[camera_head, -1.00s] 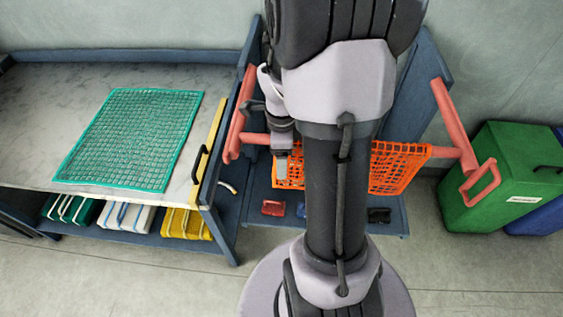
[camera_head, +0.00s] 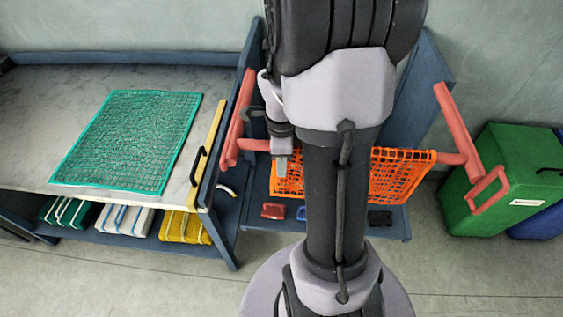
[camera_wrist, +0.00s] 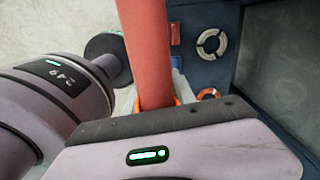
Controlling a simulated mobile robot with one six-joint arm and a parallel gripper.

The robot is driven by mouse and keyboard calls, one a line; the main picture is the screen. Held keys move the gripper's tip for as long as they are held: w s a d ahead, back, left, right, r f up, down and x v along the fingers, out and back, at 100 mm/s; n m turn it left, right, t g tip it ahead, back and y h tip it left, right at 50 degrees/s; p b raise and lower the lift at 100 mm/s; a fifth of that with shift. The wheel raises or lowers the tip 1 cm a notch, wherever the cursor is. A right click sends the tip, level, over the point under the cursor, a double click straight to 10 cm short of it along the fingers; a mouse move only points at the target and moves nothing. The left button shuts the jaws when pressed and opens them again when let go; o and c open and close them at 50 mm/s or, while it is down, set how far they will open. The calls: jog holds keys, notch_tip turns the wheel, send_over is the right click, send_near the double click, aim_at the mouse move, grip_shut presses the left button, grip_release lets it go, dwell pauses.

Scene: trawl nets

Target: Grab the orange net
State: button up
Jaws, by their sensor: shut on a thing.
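The orange net (camera_head: 402,176) hangs from a salmon-red bar (camera_head: 452,158) between two blue uprights. My own arm hides its middle in the head view. My gripper (camera_head: 281,170) is at the net's upper left part, just below the bar, and is shut on the net. The fingertips are small there, so the exact grip is hard to see. In the wrist view, the red bar (camera_wrist: 143,45) runs down past the gripper body, and only a sliver of orange shows beside it. The fingertips are hidden in that view.
A green net (camera_head: 130,140) lies flat on the grey table (camera_head: 45,95) at left, with folded nets on the shelf below. A red frame (camera_head: 236,120) stands left of my gripper. A green bin (camera_head: 515,165) stands at right. Small items lie on the blue lower shelf (camera_head: 340,225).

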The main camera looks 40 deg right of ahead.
jog(key=shift+c, duration=0.9)
notch_tip(320, 180, up, 12)
jog(key=p, duration=0.9)
grip_shut()
notch_tip(320, 180, up, 18)
jog(key=p, duration=1.3)
